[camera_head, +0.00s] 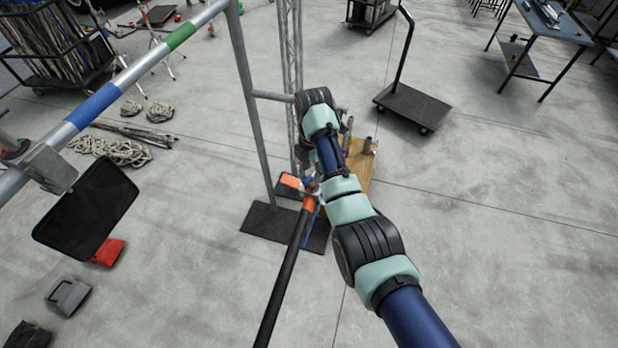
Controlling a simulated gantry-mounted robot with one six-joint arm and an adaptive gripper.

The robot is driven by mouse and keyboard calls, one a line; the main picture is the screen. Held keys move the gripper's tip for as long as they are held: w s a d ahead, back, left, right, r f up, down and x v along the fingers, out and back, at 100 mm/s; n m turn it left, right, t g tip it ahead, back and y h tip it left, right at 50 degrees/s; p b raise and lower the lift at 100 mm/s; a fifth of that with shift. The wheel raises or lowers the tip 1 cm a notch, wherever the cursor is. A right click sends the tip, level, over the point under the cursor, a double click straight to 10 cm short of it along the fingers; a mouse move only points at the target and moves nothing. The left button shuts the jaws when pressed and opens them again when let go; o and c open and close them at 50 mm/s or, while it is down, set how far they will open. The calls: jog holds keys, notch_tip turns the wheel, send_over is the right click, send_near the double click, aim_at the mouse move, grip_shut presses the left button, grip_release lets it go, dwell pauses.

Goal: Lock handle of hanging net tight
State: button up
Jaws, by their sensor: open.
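A black rectangular panel (87,208), which may be the hanging net, hangs at the left below a grey clamp (50,169) on the striped pipe. A small dark and red part (14,150) shows at the left frame edge; I cannot tell whether it is the handle. My arm reaches from the lower right to the middle. My gripper (312,188) is open but mostly hidden behind my wrist, near the orange collar of a black pole (290,262). I cannot tell whether it touches the pole. It is well to the right of the panel.
The striped pipe (125,80) slants across the upper left and meets a grey upright (247,105) on a black base (262,220). A truss (290,45), a wooden board (359,180) and a black cart (412,106) stand near my arm.

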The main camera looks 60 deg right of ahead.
aim_at(312, 175)
notch_tip(312, 175, down, 5)
jog(key=shift+r, duration=0.15)
jog(key=shift+c, duration=0.3)
grip_shut()
